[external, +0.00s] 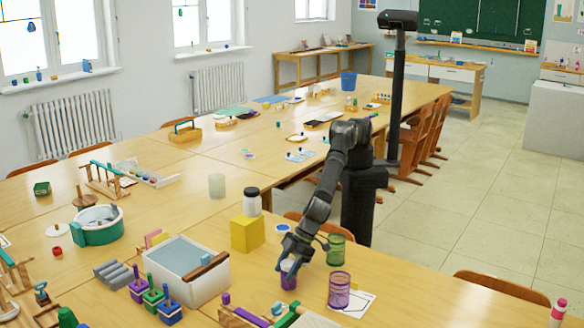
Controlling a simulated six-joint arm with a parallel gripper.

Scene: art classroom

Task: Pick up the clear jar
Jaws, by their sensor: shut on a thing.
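My gripper (289,262) points down over the near table and is shut on a small purple jar-like container (289,281) with a pale upper part. The fingers cover part of it, and I cannot tell whether it is clear or whether it touches the table. A translucent, pale, lidless cylinder (217,186) stands upright farther back to the left, apart from my gripper. A clear-looking jar with a black lid (252,202) and whitish contents stands upright behind the yellow block, also apart from my gripper.
A green mesh cup (336,250) and a purple mesh cup (339,290) stand close right of my gripper. A yellow block (247,234) and a white tub (186,272) are left. Small purple and green pieces (285,312) lie in front. Table space behind the translucent cylinder is clear.

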